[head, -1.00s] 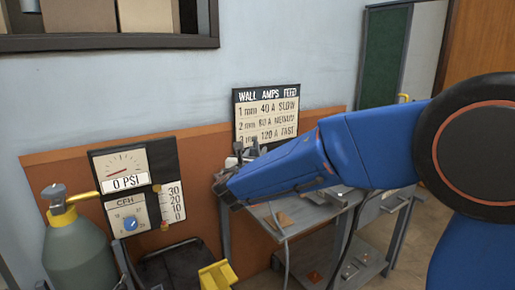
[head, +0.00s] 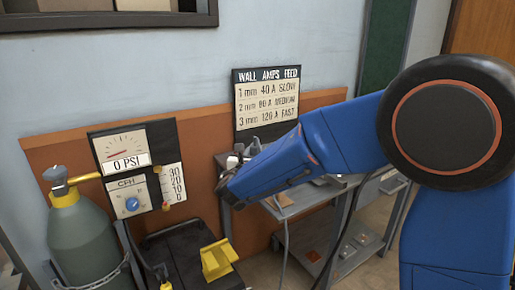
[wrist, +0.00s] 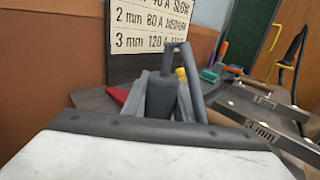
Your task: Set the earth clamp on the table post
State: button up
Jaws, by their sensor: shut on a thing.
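My gripper (head: 224,192) is at the near left end of the grey metal table (head: 272,207), in front of the wall chart. It is shut on the earth clamp, which my blue arm mostly hides in the head view. In the wrist view, a dark grey round barrel with a thin stem (wrist: 162,96) stands just past the pale body with the dark riveted edge. A slanted grey bar (wrist: 193,82) is close beside it on the right. I cannot tell which of these grey parts is clamp and which is post, or whether they touch.
A wall chart (head: 267,103) hangs behind the table. A gas cylinder (head: 83,235) and a gauge panel (head: 126,163) stand left. A yellow bracket (head: 217,260) sits on a dark box. Marked plates (wrist: 262,132) and coloured-handled tools (wrist: 209,75) lie right in the wrist view.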

jog(key=shift+f, duration=0.4)
dwell(0.6)
jog(key=o, duration=1.1)
